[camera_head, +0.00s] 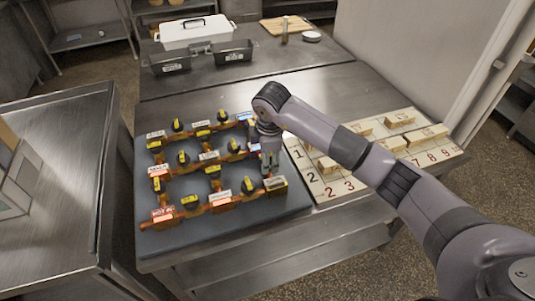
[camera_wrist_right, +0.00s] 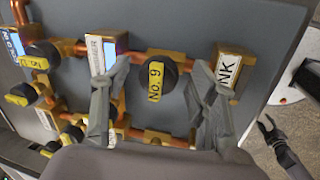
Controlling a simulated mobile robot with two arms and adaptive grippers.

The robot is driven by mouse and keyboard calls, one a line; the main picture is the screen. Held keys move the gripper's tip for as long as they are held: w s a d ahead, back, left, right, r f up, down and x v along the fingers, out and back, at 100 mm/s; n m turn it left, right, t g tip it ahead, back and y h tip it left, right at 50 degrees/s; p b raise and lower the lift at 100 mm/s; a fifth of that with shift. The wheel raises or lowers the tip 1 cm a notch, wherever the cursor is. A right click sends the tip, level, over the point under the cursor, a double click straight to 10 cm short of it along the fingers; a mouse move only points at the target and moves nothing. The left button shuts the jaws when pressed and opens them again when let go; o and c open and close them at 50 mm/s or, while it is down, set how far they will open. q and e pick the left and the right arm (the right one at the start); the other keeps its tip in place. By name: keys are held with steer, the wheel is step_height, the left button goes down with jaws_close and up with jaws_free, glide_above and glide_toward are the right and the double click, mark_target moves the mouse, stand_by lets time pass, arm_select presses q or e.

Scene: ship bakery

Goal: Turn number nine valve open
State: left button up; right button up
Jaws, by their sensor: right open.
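The number nine valve (camera_wrist_right: 156,80) shows in the right wrist view as a round dark knob with a yellow strip marked "No. 9". The strip runs up and down in that picture, roughly across the copper pipe beside it. My right gripper (camera_wrist_right: 160,72) is open, one finger on each side of the knob, with gaps visible. In the head view my right gripper (camera_head: 268,163) is over the right side of the valve board (camera_head: 225,232) and hides part of it. My left gripper (camera_wrist_right: 268,128) seems to show small at the right wrist view's edge; its jaws are unclear.
Several other yellow-handled valves, copper pipes and labels crowd the board. A label ending in "NK" (camera_wrist_right: 228,75) stands close to my right finger. A numbered board (camera_head: 325,190) with wooden blocks lies right of the valve board. Dark pans (camera_head: 232,52) stand farther back.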

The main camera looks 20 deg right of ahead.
steer(key=shift+c, duration=0.6)
steer(key=c, duration=1)
steer(key=shift+c, duration=0.2)
steer(key=n+b, duration=0.2)
steer(key=n, duration=0.1)
steer(key=shift+w+d+f+y+b, duration=0.1)
steer(key=shift+f+y+b, duration=0.05)
steer(key=shift+y+b, duration=0.2)
steer(key=n+y+b, duration=0.1)
steer(key=n+b, duration=0.2)
steer(key=n, duration=0.2)
steer(key=shift+w+d+n, duration=0.1)
steer(key=shift+n, duration=0.3)
steer(key=n+g+b, duration=0.1)
steer(key=n+b, duration=0.1)
steer(key=n, duration=0.2)
steer(key=shift+w+y, duration=0.1)
steer(key=shift+y, duration=0.15)
steer(key=shift+w+r+n+g+b, duration=0.1)
steer(key=shift+n+g+b, duration=0.25)
steer(key=shift+n, duration=0.9)
steer(key=shift+r+n+g+b, duration=0.15)
steer(key=shift+n+b, duration=0.3)
steer(key=shift+n, duration=0.8)
